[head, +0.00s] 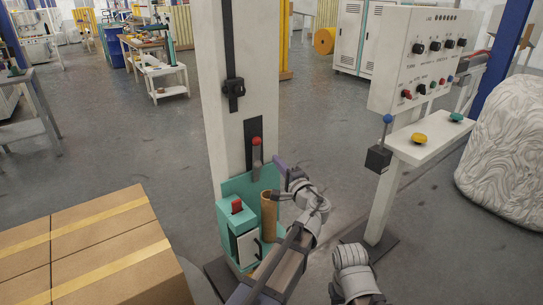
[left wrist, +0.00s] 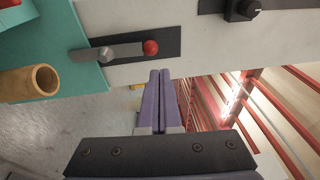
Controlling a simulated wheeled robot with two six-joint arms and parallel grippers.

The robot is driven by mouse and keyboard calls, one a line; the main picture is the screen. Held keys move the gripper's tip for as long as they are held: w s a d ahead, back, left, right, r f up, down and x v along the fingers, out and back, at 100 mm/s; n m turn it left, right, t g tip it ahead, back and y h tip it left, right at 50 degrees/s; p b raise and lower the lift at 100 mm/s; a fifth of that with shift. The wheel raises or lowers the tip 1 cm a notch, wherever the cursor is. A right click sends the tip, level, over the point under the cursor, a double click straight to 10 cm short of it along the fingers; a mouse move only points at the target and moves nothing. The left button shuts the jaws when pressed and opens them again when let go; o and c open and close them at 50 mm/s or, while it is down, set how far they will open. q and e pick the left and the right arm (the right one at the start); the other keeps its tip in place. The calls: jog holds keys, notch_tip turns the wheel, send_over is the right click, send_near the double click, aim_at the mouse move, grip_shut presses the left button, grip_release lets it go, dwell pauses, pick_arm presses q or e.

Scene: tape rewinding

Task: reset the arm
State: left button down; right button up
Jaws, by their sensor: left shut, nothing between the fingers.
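A lever with a red ball (head: 256,141) is mounted on a dark plate on the white post, above the teal machine (head: 224,226). The lever's red ball also shows in the left wrist view (left wrist: 150,47), with the grey lever arm (left wrist: 105,53) reaching left from it. My left gripper (head: 278,163) has its purple fingers together, empty, just right of the lever and slightly below the ball. In the left wrist view the shut fingertips (left wrist: 160,73) point at the post's edge, just beside the ball, with a small gap. My right gripper is out of view.
A brown tube (head: 268,212) stands upright at the teal machine, near my left arm. A control panel on a stand (head: 420,60) with a blue-ball lever (head: 387,119) is at right. A cardboard box (head: 95,250) fills the lower left. Open floor lies behind.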

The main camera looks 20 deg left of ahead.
pick_arm(q)
jog(key=s+d+f+n+g+h, duration=0.2)
jog(key=s+f+n+g+h, duration=0.45)
jog(key=s+f, duration=0.8)
jog(key=s+d+f+g+h, duration=0.35)
jog(key=s+d+f, duration=0.2)
jog(key=s, duration=0.25)
jog(key=s+d+f+g+h, duration=0.2)
jog(key=s+d+f+g, duration=0.2)
jog(key=s+d, duration=0.25)
notch_tip(320, 180, up, 19)
jog(key=p, duration=1.8)
jog(key=shift+s+m+p, duration=0.35)
